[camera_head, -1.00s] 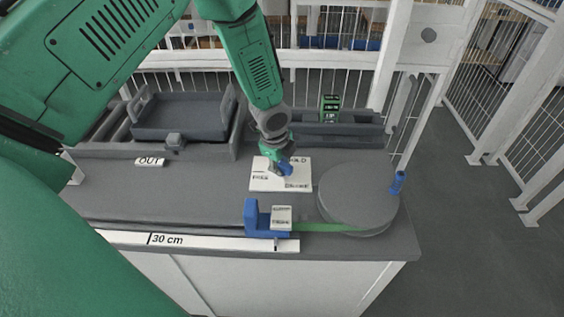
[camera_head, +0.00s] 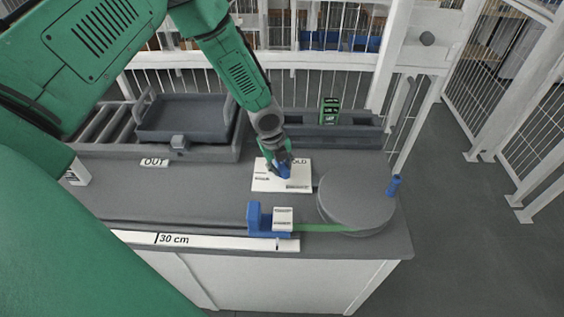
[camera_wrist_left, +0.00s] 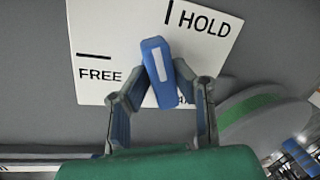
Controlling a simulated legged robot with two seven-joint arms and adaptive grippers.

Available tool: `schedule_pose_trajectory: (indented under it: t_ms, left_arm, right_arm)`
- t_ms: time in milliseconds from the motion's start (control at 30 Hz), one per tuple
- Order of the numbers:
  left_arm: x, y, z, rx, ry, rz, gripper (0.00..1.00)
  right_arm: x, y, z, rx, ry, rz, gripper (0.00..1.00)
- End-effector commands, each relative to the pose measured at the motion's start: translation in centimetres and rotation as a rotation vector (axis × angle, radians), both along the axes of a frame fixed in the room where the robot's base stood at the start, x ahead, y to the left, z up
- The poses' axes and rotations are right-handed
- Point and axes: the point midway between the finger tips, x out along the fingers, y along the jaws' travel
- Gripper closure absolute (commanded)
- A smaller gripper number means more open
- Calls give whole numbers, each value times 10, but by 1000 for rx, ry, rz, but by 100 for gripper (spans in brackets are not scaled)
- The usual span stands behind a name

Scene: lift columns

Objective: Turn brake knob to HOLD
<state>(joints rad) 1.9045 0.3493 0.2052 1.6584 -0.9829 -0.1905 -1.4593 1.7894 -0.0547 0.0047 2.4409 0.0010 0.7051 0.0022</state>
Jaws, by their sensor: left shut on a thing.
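The brake knob (camera_wrist_left: 160,75) is a blue bar with a white stripe, on a white plate (camera_wrist_left: 100,25) printed FREE and HOLD. In the left wrist view the stripe points up, tilted slightly left. It lies between the FREE and HOLD marks, nearer the HOLD mark (camera_wrist_left: 168,13). My left gripper (camera_wrist_left: 161,68) is shut on the knob, one finger on each side. In the head view my left gripper (camera_head: 281,165) reaches down onto the plate (camera_head: 265,184) and partly covers the knob and lettering. My right gripper is not in view.
A round grey disc (camera_head: 355,197) with a blue peg (camera_head: 394,186) stands right of the plate. A blue block (camera_head: 254,217) and green strip lie in front, above a 30 cm scale (camera_head: 200,240). A grey tray (camera_head: 183,118) and green display (camera_head: 329,111) are behind.

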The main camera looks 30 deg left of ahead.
Motion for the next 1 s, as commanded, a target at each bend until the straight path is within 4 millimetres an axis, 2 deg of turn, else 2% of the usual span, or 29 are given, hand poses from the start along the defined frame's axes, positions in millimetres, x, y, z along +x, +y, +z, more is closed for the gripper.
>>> schedule_pose_trajectory:
  t_ms: [267,467,700,967,1000]
  left_arm:
    - [5,-1,0,-5,-11,-10,96]
    - [5,-1,1,-10,-13,-193,96]
    - [5,-2,-1,-3,-14,-431,96]
    - [5,-4,0,0,-11,-457,96]
    - [4,-4,0,0,-11,-457,66]
  right_arm:
    - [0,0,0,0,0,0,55]
    - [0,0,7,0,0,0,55]
    - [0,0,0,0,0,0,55]
    - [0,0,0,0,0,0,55]
    - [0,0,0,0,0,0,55]
